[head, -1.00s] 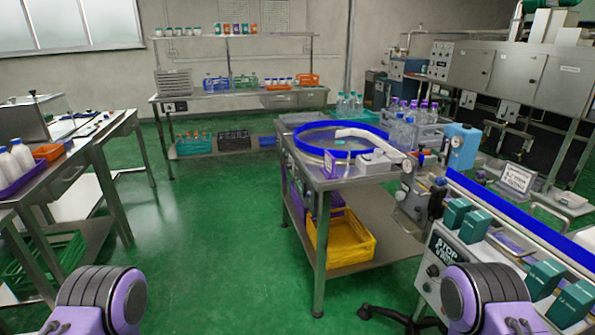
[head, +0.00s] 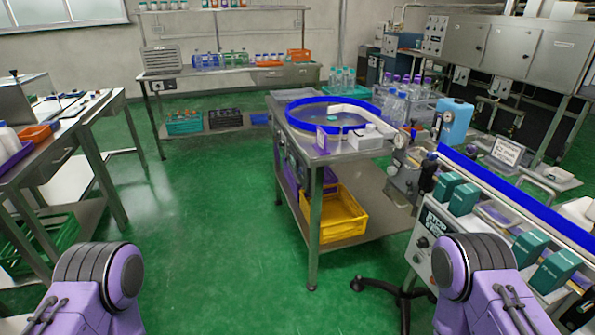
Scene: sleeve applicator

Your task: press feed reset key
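No key marked feed reset can be made out at this distance. The sleeve machine (head: 425,248) stands at the right, its pale front panel carrying partly hidden lettering and dark knobs. A second set of small controls sits on the front of the steel table (head: 312,172) with the blue-rimmed round feeder (head: 300,122). My two purple arms show at the bottom left and bottom right. The right arm covers part of the machine's panel. Neither gripper is in the picture.
A yellow crate (head: 335,218) sits on the steel table's lower shelf. A dark wheeled stand base (head: 390,290) is on the floor before the machine. A workbench (head: 60,150) stands at the left. The green floor (head: 215,230) between is clear.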

